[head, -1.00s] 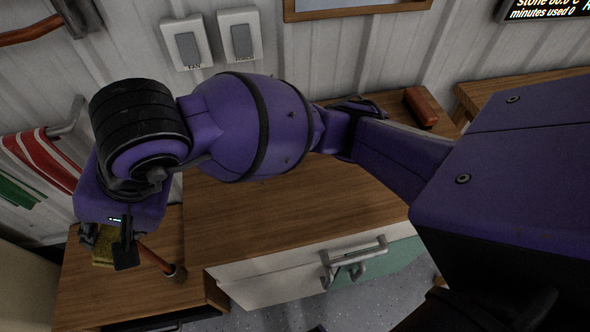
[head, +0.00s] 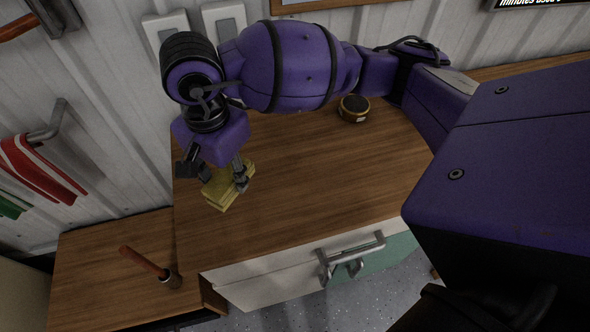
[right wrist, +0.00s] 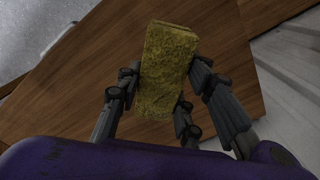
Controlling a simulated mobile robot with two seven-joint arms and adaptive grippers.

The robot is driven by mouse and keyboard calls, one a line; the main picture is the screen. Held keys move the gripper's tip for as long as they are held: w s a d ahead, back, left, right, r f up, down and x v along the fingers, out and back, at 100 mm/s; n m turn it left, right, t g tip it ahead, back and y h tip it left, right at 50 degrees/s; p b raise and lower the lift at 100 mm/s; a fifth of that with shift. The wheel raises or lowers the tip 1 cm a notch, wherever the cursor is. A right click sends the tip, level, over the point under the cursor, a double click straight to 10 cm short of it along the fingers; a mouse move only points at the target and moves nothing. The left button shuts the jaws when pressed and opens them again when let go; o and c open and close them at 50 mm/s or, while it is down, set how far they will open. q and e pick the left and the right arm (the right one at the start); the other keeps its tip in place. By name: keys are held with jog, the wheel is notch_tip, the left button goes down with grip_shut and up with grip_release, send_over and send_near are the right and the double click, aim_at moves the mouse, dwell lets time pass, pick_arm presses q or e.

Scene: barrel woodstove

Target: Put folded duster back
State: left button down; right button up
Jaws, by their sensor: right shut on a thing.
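The folded duster (head: 223,194) is a yellow, layered cloth pad. It shows at the left part of the wooden counter top (head: 310,190) in the head view. My right gripper (head: 219,178) is shut on it, with dark fingers on both sides. In the right wrist view the duster (right wrist: 165,75) sits between the fingers of my right gripper (right wrist: 168,100), with brown wood beyond it. I cannot tell whether the duster touches the counter. My left gripper is not in view.
A lower wooden surface (head: 110,260) at the left holds a tool with a brown handle (head: 148,264). A round dark tin with a gold band (head: 354,108) stands at the counter's back. A red and white cloth (head: 38,170) hangs on the wall. The counter's middle is clear.

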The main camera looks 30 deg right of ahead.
aim_at(244, 161)
jog(key=d+f, duration=0.2)
jog(key=f, duration=0.1)
jog(key=d+f, duration=0.1)
jog(key=shift+w+d+f, duration=0.15)
jog(key=shift+w+f, duration=0.15)
jog(key=f, duration=0.3)
jog(key=shift+w+d+f, duration=0.1)
jog(key=shift+d+f, duration=0.2)
jog(key=shift+f, duration=0.05)
jog(key=shift+c, duration=0.4)
jog(key=o, duration=1.1)
notch_tip(244, 161, up, 12)
jog(key=shift+r, duration=0.1)
